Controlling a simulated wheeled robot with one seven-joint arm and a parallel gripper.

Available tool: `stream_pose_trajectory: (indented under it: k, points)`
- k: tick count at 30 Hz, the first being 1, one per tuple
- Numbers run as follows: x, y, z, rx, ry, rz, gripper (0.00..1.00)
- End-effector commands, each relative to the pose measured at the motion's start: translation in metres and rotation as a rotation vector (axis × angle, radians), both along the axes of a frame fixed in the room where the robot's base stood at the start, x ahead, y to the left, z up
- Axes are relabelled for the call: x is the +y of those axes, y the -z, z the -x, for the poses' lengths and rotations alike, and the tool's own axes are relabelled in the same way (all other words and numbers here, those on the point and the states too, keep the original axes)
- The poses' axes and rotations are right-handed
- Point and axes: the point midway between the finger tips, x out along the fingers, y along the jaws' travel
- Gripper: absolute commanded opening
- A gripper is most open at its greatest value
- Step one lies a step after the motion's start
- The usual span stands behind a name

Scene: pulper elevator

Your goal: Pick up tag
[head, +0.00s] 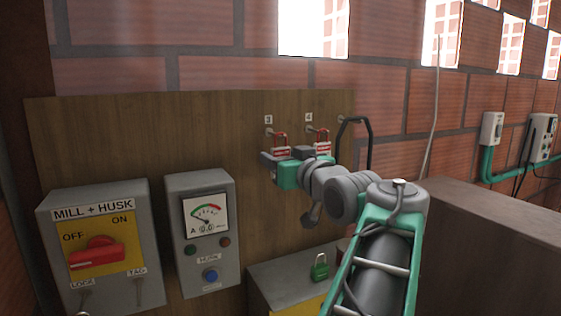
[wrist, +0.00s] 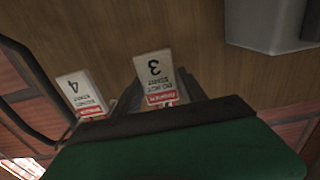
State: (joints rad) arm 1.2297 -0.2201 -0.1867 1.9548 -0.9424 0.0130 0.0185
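Tag 3 (head: 281,152), a white tag with a red band and a red loop at its top, hangs on the wooden board under a label "3". It shows upside down in the wrist view (wrist: 154,75), reading "3" and "DO NOT START". A like tag 4 (head: 322,148) hangs to its right, and in the wrist view (wrist: 81,93) it is at the left. My gripper (head: 287,157) is at tag 3, with its dark fingers (wrist: 162,88) apart, one on each side of the tag. The tag's red end is partly hidden behind the gripper. Contact with the fingers cannot be told.
A grey "MILL + HUSK" switch box (head: 105,245) with a red handle and a meter box (head: 205,235) stand out from the board at left. A green padlock (head: 319,266) sits on a box below my arm. A black loop (head: 355,140) is right of tag 4.

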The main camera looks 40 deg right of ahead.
Motion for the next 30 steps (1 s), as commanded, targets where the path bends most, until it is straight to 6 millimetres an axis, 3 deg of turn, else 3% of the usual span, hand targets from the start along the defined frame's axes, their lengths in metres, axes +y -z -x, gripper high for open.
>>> stream_pose_trajectory:
  k: [16, 30]
  points:
    - [0.0002, -0.0003, 0.0002, 0.0, 0.0, 0.0, 0.03]
    - [0.0019, -0.008, -0.0012, -0.001, -0.005, 0.0, 0.03]
